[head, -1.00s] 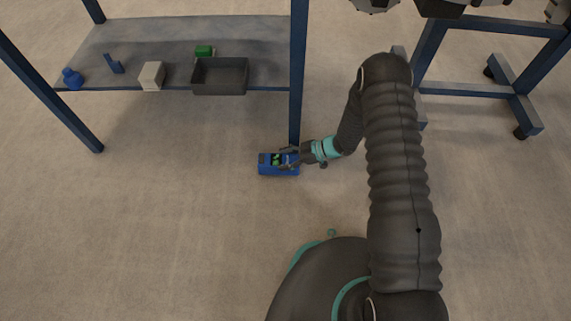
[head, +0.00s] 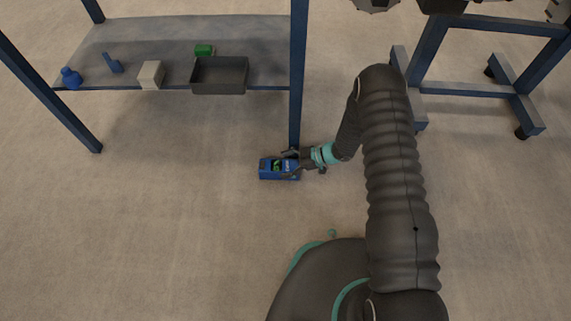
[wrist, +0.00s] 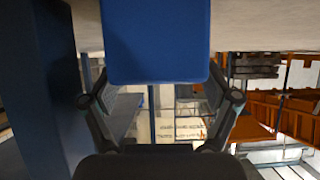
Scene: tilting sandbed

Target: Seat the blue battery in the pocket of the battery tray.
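The blue battery (head: 270,174) is a blue box with a dark and green marked face, just left of the shelf's front post in the head view. In the wrist view the battery (wrist: 155,42) is a large plain blue block at top centre, between the two fingers. My gripper (head: 292,162) reaches it from the right and is shut on it. The fingers (wrist: 160,105) stand at either side of the block. The head view does not clearly show its height above the floor. I cannot identify a battery tray with a pocket in either view.
A low grey shelf (head: 130,60) with blue posts holds a dark open bin (head: 219,88), a green block (head: 204,50), a beige box (head: 151,74) and small blue items. The near post (head: 297,90) stands close to my gripper. Floor left and front is clear.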

